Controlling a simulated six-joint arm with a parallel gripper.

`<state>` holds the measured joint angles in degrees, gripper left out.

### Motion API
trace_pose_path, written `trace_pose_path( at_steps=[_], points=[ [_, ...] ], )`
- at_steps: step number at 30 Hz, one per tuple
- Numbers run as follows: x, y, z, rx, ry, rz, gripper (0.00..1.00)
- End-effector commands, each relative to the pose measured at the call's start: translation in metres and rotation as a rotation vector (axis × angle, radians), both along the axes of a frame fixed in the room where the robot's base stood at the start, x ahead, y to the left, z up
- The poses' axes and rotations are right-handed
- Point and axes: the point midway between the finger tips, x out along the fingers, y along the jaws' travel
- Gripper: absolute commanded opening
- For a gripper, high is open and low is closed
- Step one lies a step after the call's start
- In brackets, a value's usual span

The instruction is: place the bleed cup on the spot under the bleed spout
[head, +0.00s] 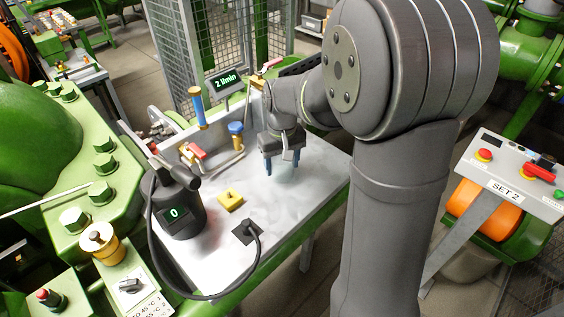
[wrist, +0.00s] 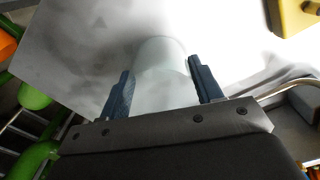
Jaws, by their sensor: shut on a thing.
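The bleed cup (wrist: 162,62) is a pale, translucent cup between the two blue fingers of my gripper (wrist: 160,85) in the wrist view. My gripper is shut on it. In the head view my gripper (head: 282,165) points down over the right back part of the grey bench top, and the cup (head: 284,174) is only a faint pale shape below the fingers. I cannot tell whether its base touches the bench. Thin pipework with a red-handled valve (head: 194,152) stands left of my gripper. I cannot clearly make out the bleed spout or the spot under it.
A dark pump-like unit (head: 180,208) with a "0" display stands at the bench's left. A yellow block (head: 230,199) and a black cable plug (head: 247,231) sit mid-bench. A blue knob (head: 236,128) is near my gripper. The bench's front right (head: 290,215) is bare.

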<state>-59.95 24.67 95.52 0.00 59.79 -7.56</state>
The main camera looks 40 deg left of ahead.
Motion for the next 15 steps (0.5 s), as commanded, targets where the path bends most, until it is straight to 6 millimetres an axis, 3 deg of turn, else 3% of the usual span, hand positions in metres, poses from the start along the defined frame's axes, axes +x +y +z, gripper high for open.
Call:
trace_pose_path(
  at_steps=[5,6,9,15],
  points=[
    [0.0001,0.0,-0.0031,0.0,0.0,0.0,0.37],
    [0.0001,0.0,-0.0033,0.0,0.0,0.0,0.63],
    [0.0002,-0.0001,-0.003,0.0,0.0,0.0,0.81],
    [0.0001,-0.0001,-0.0029,0.0,0.0,0.0,0.81]
  ],
)
